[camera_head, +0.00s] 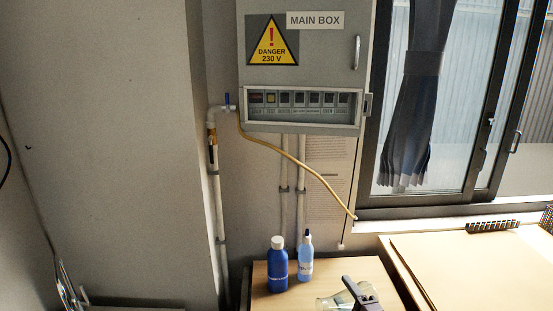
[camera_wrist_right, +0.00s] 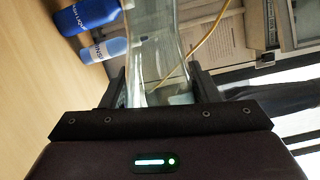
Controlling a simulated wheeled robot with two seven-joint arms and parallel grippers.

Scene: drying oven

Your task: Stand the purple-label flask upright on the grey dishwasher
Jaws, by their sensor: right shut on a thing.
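My right gripper (camera_head: 358,291) is at the bottom edge of the head view, in front of the wooden table. It is shut on a clear glass flask (camera_head: 333,301), which shows only partly there. In the right wrist view the flask (camera_wrist_right: 152,40) sits between the two dark fingers of the gripper (camera_wrist_right: 161,88), its narrower part between them and its body spreading away. No purple label shows on the visible glass. I cannot make out a grey dishwasher in either view. My left gripper is not in view.
A blue bottle (camera_head: 278,266) and a light blue bottle (camera_head: 306,258) stand on the wooden table (camera_head: 262,294). Another wooden surface (camera_head: 470,265) lies to the right. A grey electrical box (camera_head: 300,70) hangs above, with a yellow hose (camera_head: 300,164). Metal wire shapes (camera_head: 68,290) show at lower left.

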